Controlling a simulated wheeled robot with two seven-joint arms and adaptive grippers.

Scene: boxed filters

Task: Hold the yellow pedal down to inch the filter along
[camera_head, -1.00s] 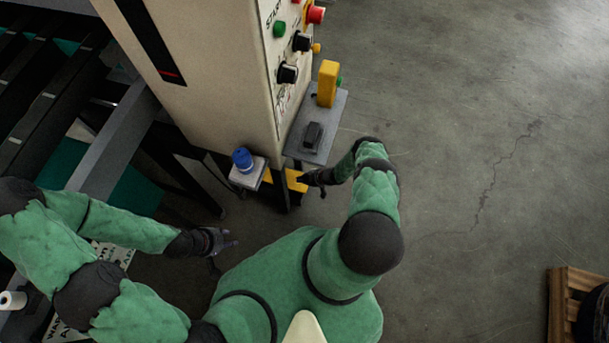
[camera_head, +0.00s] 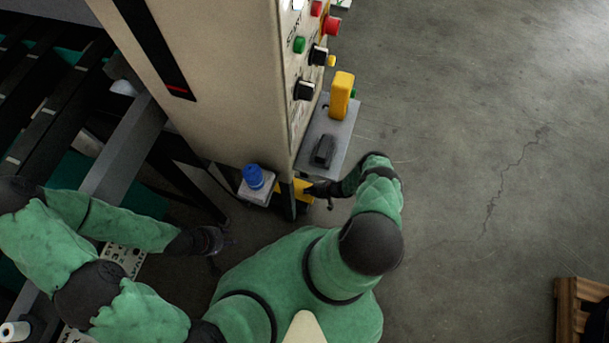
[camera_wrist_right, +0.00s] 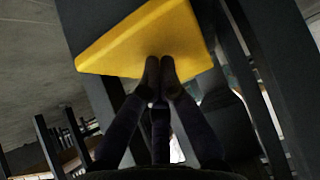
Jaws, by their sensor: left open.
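The yellow pedal (camera_head: 304,186) sits low at the foot of the cream cabinet, partly hidden by the cabinet's edge and my right gripper. In the right wrist view the pedal (camera_wrist_right: 140,40) is a large yellow block with a flat face. My right gripper (camera_head: 310,190) reaches in from the right at the pedal. In the right wrist view its fingertips (camera_wrist_right: 160,66) are together, with nothing between them, and overlap the pedal's near edge. Whether they press it cannot be told. My left gripper (camera_head: 230,242) is open and empty, away from the pedal. No filter is clearly visible.
The cream cabinet (camera_head: 215,75) carries buttons and knobs. A grey shelf (camera_head: 335,135) with a yellow upright part (camera_head: 341,95) juts from its side. A blue knob (camera_head: 253,177) stands left of the pedal. Conveyor rails fill the left. The floor to the right is open, with a pallet (camera_head: 578,305).

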